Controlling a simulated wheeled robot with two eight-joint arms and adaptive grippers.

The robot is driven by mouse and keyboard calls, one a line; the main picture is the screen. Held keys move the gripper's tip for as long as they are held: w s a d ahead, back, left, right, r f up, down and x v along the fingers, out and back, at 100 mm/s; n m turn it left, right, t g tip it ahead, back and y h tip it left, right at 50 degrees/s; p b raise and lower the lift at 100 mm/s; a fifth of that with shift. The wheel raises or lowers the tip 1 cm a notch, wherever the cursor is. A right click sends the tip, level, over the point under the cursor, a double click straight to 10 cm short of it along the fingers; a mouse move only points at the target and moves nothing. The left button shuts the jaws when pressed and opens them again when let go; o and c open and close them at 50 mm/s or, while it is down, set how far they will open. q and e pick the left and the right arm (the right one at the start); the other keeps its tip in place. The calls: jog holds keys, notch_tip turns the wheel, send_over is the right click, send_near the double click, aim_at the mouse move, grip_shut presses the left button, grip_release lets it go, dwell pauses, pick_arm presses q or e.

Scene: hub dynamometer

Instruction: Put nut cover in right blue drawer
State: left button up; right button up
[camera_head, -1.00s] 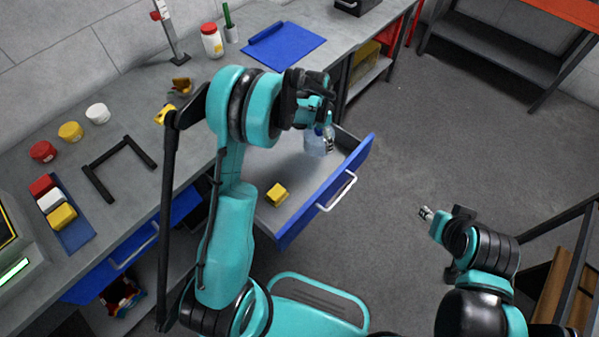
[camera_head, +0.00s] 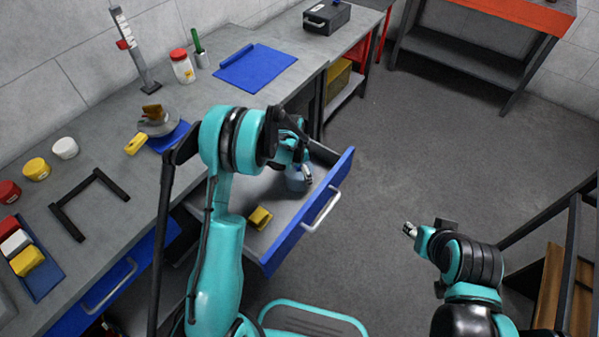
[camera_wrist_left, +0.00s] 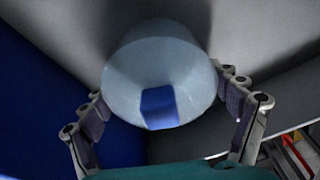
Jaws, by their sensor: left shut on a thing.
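The right blue drawer (camera_head: 315,222) stands open under the bench, with a grey inside. My left gripper (camera_head: 301,172) is shut on a pale blue, round, cup-like piece, which I take as the nut cover (camera_head: 295,183). It is low inside the drawer's far end; whether it touches the floor I cannot tell. In the left wrist view the nut cover (camera_wrist_left: 160,75) shows a dark blue square on its near face, with finger pads on both sides. My right gripper (camera_head: 410,230) is away from the drawer over the floor; its fingers are too small to read.
A yellow block (camera_head: 260,217) lies in the drawer, nearer than the nut cover. A closed left blue drawer (camera_head: 120,280) is at lower left. The bench holds a black frame (camera_head: 88,203), several small jars, a blue mat (camera_head: 256,67) and a black box (camera_head: 327,17).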

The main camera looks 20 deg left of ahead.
pick_arm(q)
jog(key=o, duration=1)
jog(key=shift+f, duration=0.2)
jog(key=shift+c, duration=0.2)
jog(key=shift+r, duration=0.1)
